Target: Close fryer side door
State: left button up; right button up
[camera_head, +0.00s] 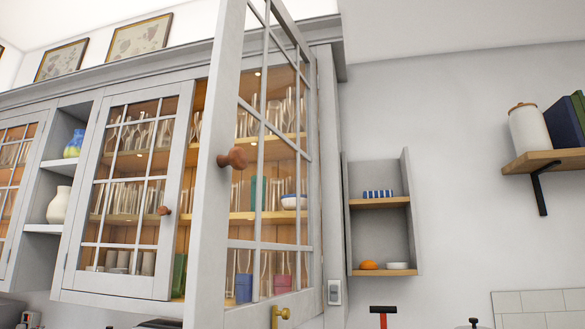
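A grey glazed cabinet door (208,200) stands swung open toward me, near the middle of the view. It has a round wooden knob (232,158) and glass panes in a grid of thin bars. The cabinet opening (187,190) shows beside it, with glassware on wooden shelves inside. The neighbouring glazed door (130,190) to the left is shut and has its own wooden knob (164,210). No fryer can be made out. Neither of my grippers can be made out, and the lower edge of the open door runs out of the picture.
A small open wall shelf (379,203) holds bowls right of the cabinet. A wooden bracket shelf (545,160) with a white canister (529,129) and books is at far right. A red and black object (383,312) shows at the bottom edge. The wall between shelves is bare.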

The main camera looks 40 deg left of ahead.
aim_at(210, 244)
jog(key=i+u, duration=0.1)
jog(key=i, duration=0.3)
jog(key=u, duration=1.7)
